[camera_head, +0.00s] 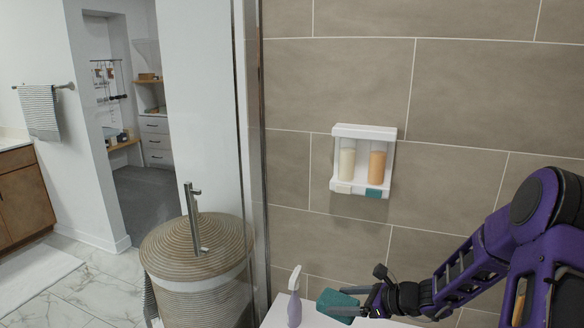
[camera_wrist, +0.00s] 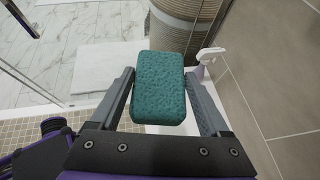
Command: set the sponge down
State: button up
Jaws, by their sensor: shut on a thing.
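In the wrist view the sponge (camera_wrist: 159,86) sits between the two fingers. My gripper (camera_head: 366,300) is shut on it, and it also shows in the wrist view (camera_wrist: 160,92). The sponge is over or close to a white ledge (camera_head: 275,320) low in the head view. I cannot tell whether it touches the ledge. The ledge under it is partly hidden by the sponge and gripper.
A lavender spray bottle (camera_head: 294,300) with a white head stands on the ledge just left of the sponge. A tiled wall (camera_head: 470,100) with a two-bottle dispenser (camera_head: 363,162) rises behind. A wicker hamper (camera_head: 195,265) stands beyond the glass edge at left.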

jog(key=s+r+m+t+h, duration=0.1)
jog(key=r, duration=0.1)
jog(key=s+r+m+t, duration=0.1)
jog(key=r, duration=0.2)
jog(key=r+m+h, duration=0.1)
jog(key=r, duration=0.2)
jog(key=shift+s+d+t+h, duration=0.3)
jog(key=shift+s+t, duration=0.1)
jog(key=shift+s+d+r+m+t+h, duration=0.1)
jog(key=shift+r+m+t+h, duration=0.45)
jog(key=shift+r+m+h, duration=0.65)
jog(key=shift+s+d+r+m+t+h, duration=0.1)
jog(key=shift+r+m+t+h, duration=0.6)
jog(key=shift+r+m, duration=0.8)
jog(key=shift+r, duration=0.2)
